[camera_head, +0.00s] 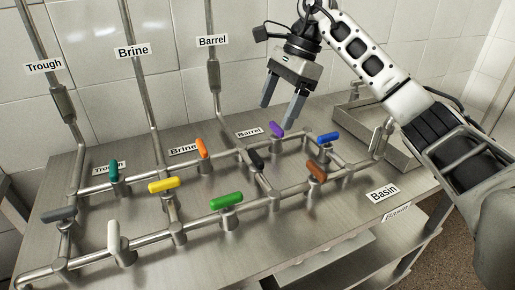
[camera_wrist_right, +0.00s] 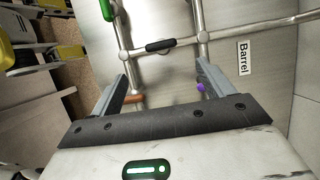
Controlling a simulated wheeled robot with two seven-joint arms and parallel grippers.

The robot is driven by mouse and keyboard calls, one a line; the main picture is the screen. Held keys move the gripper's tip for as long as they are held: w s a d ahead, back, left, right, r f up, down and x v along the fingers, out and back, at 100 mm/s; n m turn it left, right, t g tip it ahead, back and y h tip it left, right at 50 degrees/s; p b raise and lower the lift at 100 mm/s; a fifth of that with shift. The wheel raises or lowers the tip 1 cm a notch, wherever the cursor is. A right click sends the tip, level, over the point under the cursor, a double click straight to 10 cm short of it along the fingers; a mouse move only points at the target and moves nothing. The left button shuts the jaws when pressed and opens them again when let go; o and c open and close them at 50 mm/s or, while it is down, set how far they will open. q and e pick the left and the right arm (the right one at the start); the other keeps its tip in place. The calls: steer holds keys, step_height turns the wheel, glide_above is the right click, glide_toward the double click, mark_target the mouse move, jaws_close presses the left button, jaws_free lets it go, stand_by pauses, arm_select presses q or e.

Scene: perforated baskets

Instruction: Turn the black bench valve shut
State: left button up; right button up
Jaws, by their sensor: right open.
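The black valve handle (camera_head: 257,160) sits on a short pipe near the middle of the bench pipework, behind and right of the green handle. It lies roughly along that short pipe. In the right wrist view the black handle (camera_wrist_right: 160,46) shows ahead of the fingers, lengthwise across the gap between them. My right gripper (camera_head: 279,114) is open and empty, pointing down above the back of the bench. It is apart from the black handle, above and behind it. Its two fingers also show in the right wrist view (camera_wrist_right: 162,76). My left gripper is not in view.
A purple handle (camera_head: 277,130), a blue one (camera_head: 328,138) and a brown one (camera_head: 316,171) stand close to the black one. Green (camera_head: 226,201), orange (camera_head: 201,148) and yellow (camera_head: 164,185) handles stand left. A basin (camera_head: 400,158) is at the right. Vertical pipes rise at the back.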

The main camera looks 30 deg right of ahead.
mark_target(256, 155)
steer(key=p+x, duration=0.1)
steer(key=x, duration=1)
steer(key=shift+a, duration=0.1)
steer(key=c, duration=1)
